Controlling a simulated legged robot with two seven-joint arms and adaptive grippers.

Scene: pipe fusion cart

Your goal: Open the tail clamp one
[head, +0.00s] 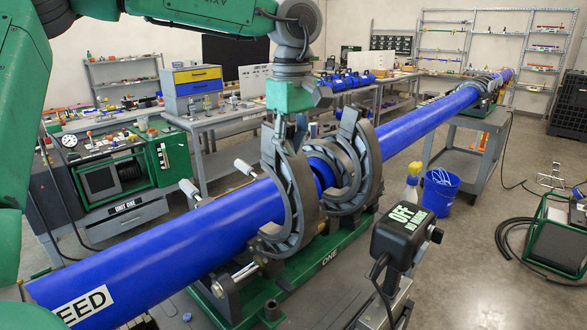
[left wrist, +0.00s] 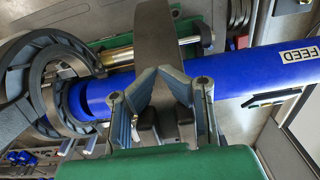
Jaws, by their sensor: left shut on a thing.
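A grey clamp ring (head: 305,207) arches over the blue pipe (head: 190,233) marked FEED, on the green carriage marked ONE (head: 325,268). My left gripper (head: 284,128) points down and is shut on the upper end of this ring's curved half. In the left wrist view, my left gripper's fingers (left wrist: 160,112) close on the grey clamp plate (left wrist: 158,45), which crosses the blue pipe (left wrist: 235,72). The fingers hide the gripped part. More grey clamp rings (head: 362,150) stand just beyond, near the pipe's end. My right gripper is not in view.
A black box reading OFF (head: 410,219) stands in front at the right, on a post. A blue bucket (head: 440,190) is on the floor. A green machine (head: 110,165) and a grey workbench (head: 225,120) stand behind. A long blue pipe (head: 430,120) runs away to the back right.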

